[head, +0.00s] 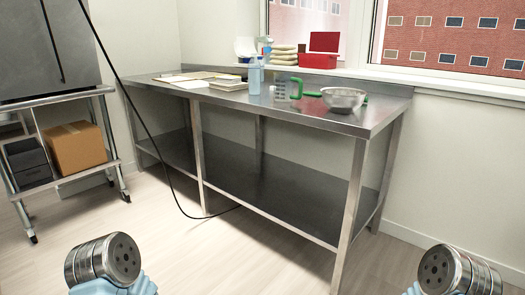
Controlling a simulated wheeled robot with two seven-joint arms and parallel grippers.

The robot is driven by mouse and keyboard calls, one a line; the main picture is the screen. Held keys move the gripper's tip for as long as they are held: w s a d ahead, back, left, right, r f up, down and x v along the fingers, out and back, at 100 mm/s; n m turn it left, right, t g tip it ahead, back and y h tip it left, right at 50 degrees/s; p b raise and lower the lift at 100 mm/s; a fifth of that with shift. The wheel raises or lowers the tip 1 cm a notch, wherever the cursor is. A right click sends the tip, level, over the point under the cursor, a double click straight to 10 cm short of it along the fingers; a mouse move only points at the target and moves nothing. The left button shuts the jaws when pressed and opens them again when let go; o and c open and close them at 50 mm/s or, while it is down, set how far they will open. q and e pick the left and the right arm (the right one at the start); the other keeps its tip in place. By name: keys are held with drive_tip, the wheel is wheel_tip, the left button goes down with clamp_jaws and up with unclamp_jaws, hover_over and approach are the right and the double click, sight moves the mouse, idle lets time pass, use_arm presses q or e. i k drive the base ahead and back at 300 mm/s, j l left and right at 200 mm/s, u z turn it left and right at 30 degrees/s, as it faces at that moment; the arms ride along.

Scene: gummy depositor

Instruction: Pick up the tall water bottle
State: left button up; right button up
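A tall, clear light-blue bottle (254,78) stands upright on the steel table (340,122), near the middle of its top. A second bluish bottle shape shows close behind it, partly hidden and too small to make out. In the head view, round metal parts of my two arms show at the bottom left and bottom right, well in front of the table. No gripper fingers are visible, and neither arm is near the bottle.
Right of the bottle are a clear measuring jug (282,90), a green-handled item (297,88) and a metal bowl (343,99). Trays (190,80) lie to the left. A red box (318,61) stands behind. A cart with a cardboard box (75,147) is at left.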

sight(254, 66)
drive_tip(key=i+j+u, duration=0.1)
drive_tip(key=i+u, duration=0.4)
drive_tip(key=i, duration=0.65)
